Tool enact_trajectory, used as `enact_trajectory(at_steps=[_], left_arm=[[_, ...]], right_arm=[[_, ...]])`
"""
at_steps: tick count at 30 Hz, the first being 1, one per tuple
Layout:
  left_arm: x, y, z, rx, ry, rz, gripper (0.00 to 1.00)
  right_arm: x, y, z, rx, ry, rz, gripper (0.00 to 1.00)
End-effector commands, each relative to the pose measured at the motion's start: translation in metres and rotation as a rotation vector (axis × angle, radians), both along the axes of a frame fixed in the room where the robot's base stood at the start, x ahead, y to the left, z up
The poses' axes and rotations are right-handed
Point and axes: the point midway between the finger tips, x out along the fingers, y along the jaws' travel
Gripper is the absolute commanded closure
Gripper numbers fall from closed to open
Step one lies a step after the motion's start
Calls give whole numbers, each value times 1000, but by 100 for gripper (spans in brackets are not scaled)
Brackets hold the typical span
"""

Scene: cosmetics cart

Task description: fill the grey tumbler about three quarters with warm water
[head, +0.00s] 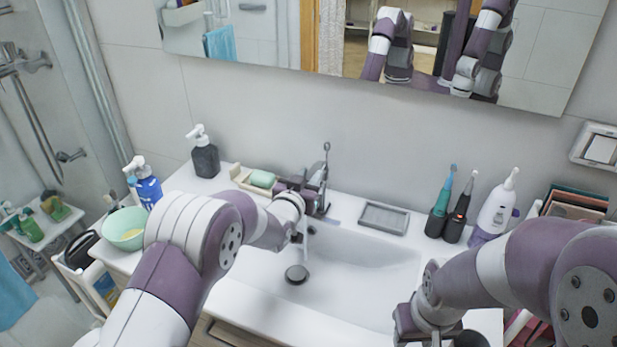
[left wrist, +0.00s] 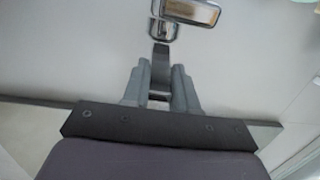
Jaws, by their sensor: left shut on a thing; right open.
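The chrome faucet (head: 323,178) stands at the back of the white sink (head: 365,262). A thin stream of water (head: 305,245) falls from it toward the drain. My left gripper (head: 308,190) is at the faucet. In the left wrist view my left gripper (left wrist: 160,90) is shut on the faucet lever (left wrist: 161,54). My right gripper (head: 428,335) is open at the front right of the sink, cut by the lower edge.
A soap dish with green soap (head: 262,179) and a dark pump bottle (head: 204,153) stand left of the faucet. A grey tray (head: 384,218) lies right of it. Toothbrush holders (head: 445,212) and a white bottle (head: 496,208) stand further right. The basin's middle is clear.

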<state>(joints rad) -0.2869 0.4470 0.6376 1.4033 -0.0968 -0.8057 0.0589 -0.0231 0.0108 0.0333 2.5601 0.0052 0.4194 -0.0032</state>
Motion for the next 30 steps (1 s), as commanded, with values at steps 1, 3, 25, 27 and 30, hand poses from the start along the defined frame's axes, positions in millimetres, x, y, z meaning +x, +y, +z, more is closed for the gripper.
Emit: enact_trajectory(at_steps=[1, 3, 25, 27, 30], left_arm=[[1, 0, 9, 10, 26, 0, 100], [1, 0, 8, 19, 53, 0, 100], [-5, 2, 7, 21, 56, 0, 47], [-15, 6, 8, 21, 56, 1, 47], [-35, 14, 11, 21, 56, 1, 47]], right_arm=[[0, 0, 10, 0, -1, 0, 57], [0, 0, 11, 0, -1, 0, 57], [0, 0, 6, 0, 0, 0, 57], [0, 0, 3, 0, 0, 0, 57], [0, 0, -3, 0, 0, 0, 57]])
